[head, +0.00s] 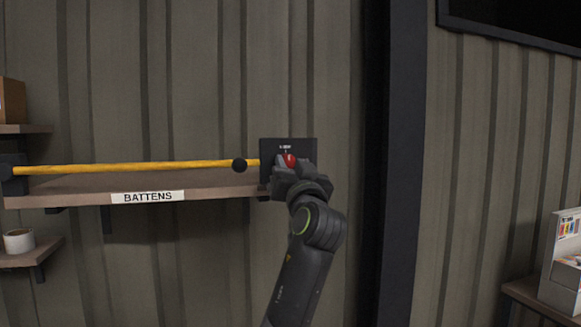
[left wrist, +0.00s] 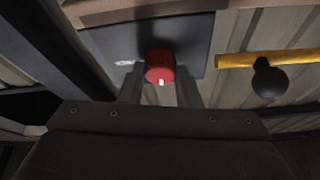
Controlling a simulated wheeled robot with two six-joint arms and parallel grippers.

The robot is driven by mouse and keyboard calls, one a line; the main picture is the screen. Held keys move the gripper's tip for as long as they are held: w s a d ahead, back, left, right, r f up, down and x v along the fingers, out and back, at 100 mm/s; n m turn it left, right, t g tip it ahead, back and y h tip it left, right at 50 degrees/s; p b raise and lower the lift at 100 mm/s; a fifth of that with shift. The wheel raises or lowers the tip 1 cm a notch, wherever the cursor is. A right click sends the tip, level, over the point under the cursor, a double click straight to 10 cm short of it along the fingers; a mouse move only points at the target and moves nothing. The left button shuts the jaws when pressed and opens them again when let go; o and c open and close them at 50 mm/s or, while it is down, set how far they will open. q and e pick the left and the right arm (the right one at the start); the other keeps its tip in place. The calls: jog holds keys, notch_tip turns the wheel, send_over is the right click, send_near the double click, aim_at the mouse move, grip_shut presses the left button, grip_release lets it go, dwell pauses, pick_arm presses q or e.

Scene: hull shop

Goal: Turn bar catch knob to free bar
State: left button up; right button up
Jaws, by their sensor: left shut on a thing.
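The catch knob is red with a white mark. It shows in the head view (head: 289,160) partly behind my left gripper (head: 287,172), and in the left wrist view (left wrist: 160,67) between the two fingers. My left gripper is shut on the knob. A dark catch plate (head: 302,149) stands behind the knob on the wall. The yellow bar (head: 130,167) runs across above the shelf from a dark bracket at the left to the plate. A black ball handle (head: 239,165) sits on the bar near its right end. The right gripper is not in view.
The shelf labelled BATTENS (head: 60,200) lies just under the bar. Smaller shelves at the far left hold a box (head: 11,101) and a roll of tape (head: 18,241). A dark post (head: 402,160) stands right of the catch. A carton (head: 563,262) sits at the lower right.

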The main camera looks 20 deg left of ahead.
pick_arm(q)
jog(key=shift+m, duration=0.3)
jog(key=m+h+p, duration=0.1)
jog(key=m, duration=0.1)
jog(key=m+h+p, duration=0.1)
jog(key=m, duration=0.2)
jog(key=shift+a+r+t+h, duration=0.2)
jog(key=shift+t+h, duration=0.1)
jog(key=shift+t, duration=0.1)
jog(key=m+h+p, duration=0.1)
jog(key=m+p, duration=0.1)
jog(key=m, duration=0.1)
jog(key=m+h+p, duration=0.2)
jog(key=m, duration=0.1)
jog(key=shift+s+r, duration=0.1)
jog(key=shift+s, duration=0.05)
jog(key=shift+m+h+p, duration=0.4)
jog(key=shift+m+p, duration=0.2)
jog(key=shift+m, duration=0.5)
jog(key=m+g, duration=0.1)
jog(key=m, duration=0.2)
jog(key=shift+a+h+p, duration=0.1)
jog(key=shift+h+p, duration=0.2)
jog(key=shift+h, duration=0.1)
jog(key=m+g, duration=0.1)
jog(key=m, duration=0.3)
jog(key=shift+m+g+h, duration=0.3)
jog(key=shift+g+h, duration=0.1)
